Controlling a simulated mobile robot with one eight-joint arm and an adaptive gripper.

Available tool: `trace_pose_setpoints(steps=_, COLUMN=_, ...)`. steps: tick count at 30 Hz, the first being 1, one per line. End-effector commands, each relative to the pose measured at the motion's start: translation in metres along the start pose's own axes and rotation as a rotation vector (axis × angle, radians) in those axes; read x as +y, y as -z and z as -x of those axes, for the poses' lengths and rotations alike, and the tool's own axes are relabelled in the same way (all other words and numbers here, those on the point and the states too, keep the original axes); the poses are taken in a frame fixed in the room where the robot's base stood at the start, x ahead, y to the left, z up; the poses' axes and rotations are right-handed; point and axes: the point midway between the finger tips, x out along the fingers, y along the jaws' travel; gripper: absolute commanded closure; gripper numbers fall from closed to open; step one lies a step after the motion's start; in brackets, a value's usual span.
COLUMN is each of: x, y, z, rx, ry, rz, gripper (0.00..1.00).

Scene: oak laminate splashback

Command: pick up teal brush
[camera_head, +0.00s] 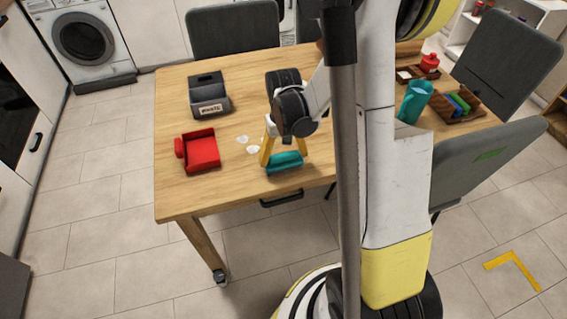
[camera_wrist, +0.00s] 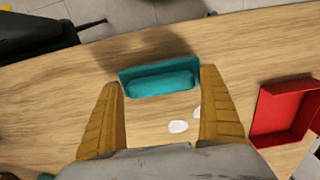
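The teal brush (camera_head: 285,162) lies on the wooden table (camera_head: 180,95) near its front edge. In the wrist view the brush (camera_wrist: 160,79) lies crosswise just beyond the fingertips, roughly centred between them. My gripper (camera_head: 284,158) is over the brush with its two yellow fingers spread. In the wrist view my gripper (camera_wrist: 160,82) is open and nothing is between its pads. I cannot tell whether a fingertip touches the brush.
A red dustpan-like tray (camera_head: 201,152), two whitish scraps (camera_head: 247,144) and a dark bin labelled waste (camera_head: 207,95) are left of my gripper. A teal jug (camera_head: 415,101) and wooden tray (camera_head: 462,116) stand right. Grey chairs (camera_head: 233,30) surround the table.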

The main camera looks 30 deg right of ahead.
Motion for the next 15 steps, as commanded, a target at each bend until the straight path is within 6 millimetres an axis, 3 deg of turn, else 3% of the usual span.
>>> trace_pose_setpoints(steps=1, x=0.0000, y=0.0000, z=0.0002, rx=0.000, ry=0.000, rz=0.000, gripper=0.28)
trace_pose_setpoints(steps=3, x=0.0000, y=0.0000, z=0.0002, rx=0.000, ry=0.000, rz=0.000, gripper=0.49)
trace_pose_setpoints(steps=4, x=0.0000, y=0.0000, z=0.0002, rx=0.000, ry=0.000, rz=0.000, gripper=0.54)
trace_pose_setpoints(steps=15, x=0.0000, y=0.0000, z=0.0032, rx=0.000, ry=0.000, rz=0.000, gripper=0.55)
